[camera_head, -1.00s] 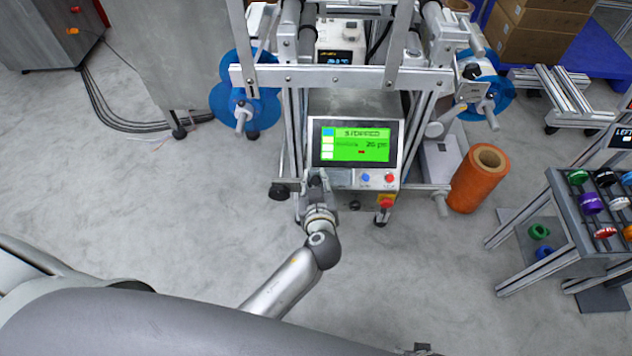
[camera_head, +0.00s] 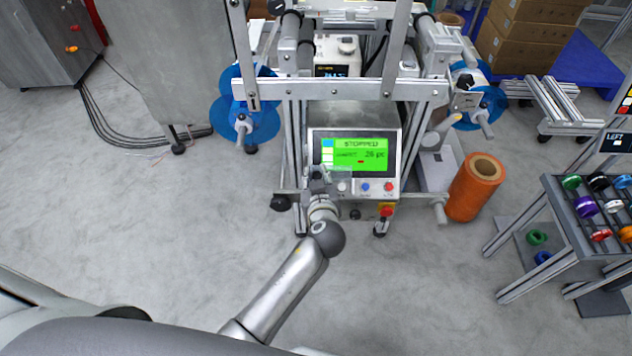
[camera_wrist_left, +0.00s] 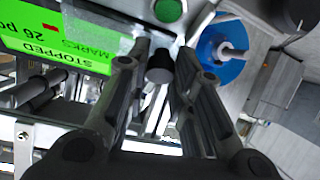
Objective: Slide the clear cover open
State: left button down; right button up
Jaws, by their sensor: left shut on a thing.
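The clear cover (camera_head: 340,173) is a small see-through plate on the front of the control panel. It overlaps the lower left part of the green screen (camera_head: 360,155), which reads STOPPED. A pale button (camera_head: 342,187) shows just below it. My left gripper (camera_head: 317,178) is at the cover's left side, shut on a small black knob. In the left wrist view the black knob (camera_wrist_left: 160,66) sits between the two fingers. My right gripper is not in view.
Blue (camera_head: 365,187) and red (camera_head: 389,187) buttons sit right of the cover, with a red stop button (camera_head: 386,210) below. The machine's frame rail (camera_head: 340,89) crosses above the screen. An orange roll (camera_head: 475,187) and a rack of coloured reels (camera_head: 590,220) stand right.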

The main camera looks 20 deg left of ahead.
pick_arm(q)
jog(key=c, duration=1.4)
grip_release()
jog(key=shift+o, duration=0.7)
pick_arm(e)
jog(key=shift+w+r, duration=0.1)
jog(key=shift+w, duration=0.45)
pick_arm(q)
jog(key=shift+s, duration=0.15)
jog(key=v, duration=0.7)
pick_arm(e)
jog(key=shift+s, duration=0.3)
pick_arm(q)
jog(key=shift+r, duration=0.1)
